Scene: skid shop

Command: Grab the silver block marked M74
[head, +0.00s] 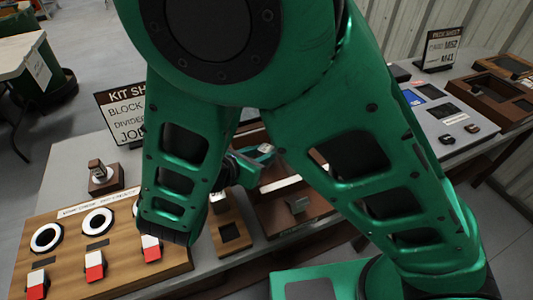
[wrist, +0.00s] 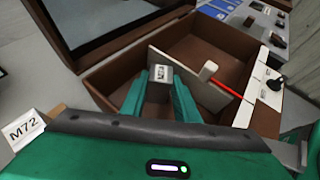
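A small silver block (wrist: 161,74) with a white label shows between the tips of my gripper (wrist: 161,84) in the wrist view. The label is too small to read, so I cannot tell whether it says M74. The two green fingers stand close on both sides of the block; whether they press on it is unclear. The fingers are over a brown open tray (wrist: 200,48). In the head view my gripper (head: 263,152) is partly hidden behind my arm. A grey block (head: 298,204) sits in a brown tray nearer the front edge; its marking is not readable.
A card reading M72 (wrist: 24,130) is at the left. A wooden board (head: 75,240) with ringed discs and red-white blocks lies front left. A kit sign (head: 122,112) stands behind.

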